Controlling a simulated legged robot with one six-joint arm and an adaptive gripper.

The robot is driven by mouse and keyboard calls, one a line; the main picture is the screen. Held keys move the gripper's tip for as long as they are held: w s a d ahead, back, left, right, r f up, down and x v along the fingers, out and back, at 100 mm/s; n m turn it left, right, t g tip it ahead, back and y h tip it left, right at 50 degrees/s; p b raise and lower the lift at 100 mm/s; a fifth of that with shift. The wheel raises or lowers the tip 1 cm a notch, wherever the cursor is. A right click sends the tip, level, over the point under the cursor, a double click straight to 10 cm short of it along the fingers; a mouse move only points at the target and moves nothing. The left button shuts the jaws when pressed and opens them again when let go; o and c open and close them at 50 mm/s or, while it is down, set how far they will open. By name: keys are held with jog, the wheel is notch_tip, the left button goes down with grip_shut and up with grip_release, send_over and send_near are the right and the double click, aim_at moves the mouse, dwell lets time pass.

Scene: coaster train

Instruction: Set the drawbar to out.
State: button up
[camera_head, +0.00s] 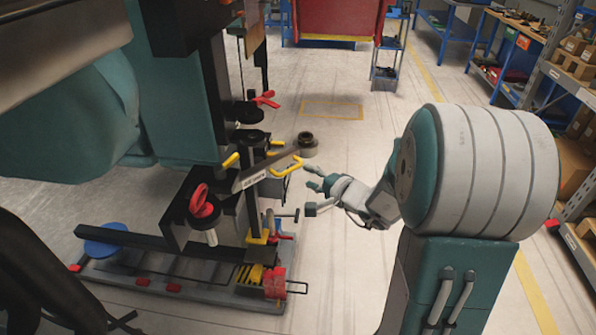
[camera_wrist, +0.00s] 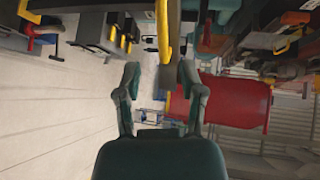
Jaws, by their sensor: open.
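A flat grey bar with a white label (camera_head: 255,178), which looks like the drawbar, slants up to the right from the black post on the train. A round dark end piece (camera_head: 308,145) sits at its upper end. A yellow loop handle (camera_head: 288,168) sticks out beside the bar, toward my gripper (camera_head: 314,183). My gripper is open and empty, just right of the handle and apart from it. In the wrist view, my gripper (camera_wrist: 160,78) has a yellow bar (camera_wrist: 162,32) ahead, lined up between the two fingertips. The label's text is too small to read.
The train's base (camera_head: 190,285) carries a red knob (camera_head: 200,203), a blue disc (camera_head: 101,239) and a red block (camera_head: 275,282). Shelves (camera_head: 575,90) stand at the right. The floor between is clear.

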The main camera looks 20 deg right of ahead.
jog(key=v, duration=0.5)
jog(key=shift+s+f, duration=0.1)
jog(key=shift+a, duration=0.1)
jog(key=s+a+r+n+g+y, duration=0.1)
jog(key=s+a+n+g+y, duration=0.1)
jog(key=s+a+n+g, duration=0.45)
jog(key=s+a+r+n+g+y, duration=0.1)
jog(key=s+a+r+n+g, duration=0.15)
jog(key=a, duration=0.75)
jog(key=s+d+r+n+h, duration=0.1)
jog(key=s+n+h, duration=0.1)
jog(key=s+h, duration=0.2)
jog(key=s+d+r+n+h, duration=0.2)
jog(key=s+n+h, duration=0.1)
jog(key=s, duration=0.4)
jog(key=shift+d+h, duration=0.25)
jog(key=shift+h, duration=0.45)
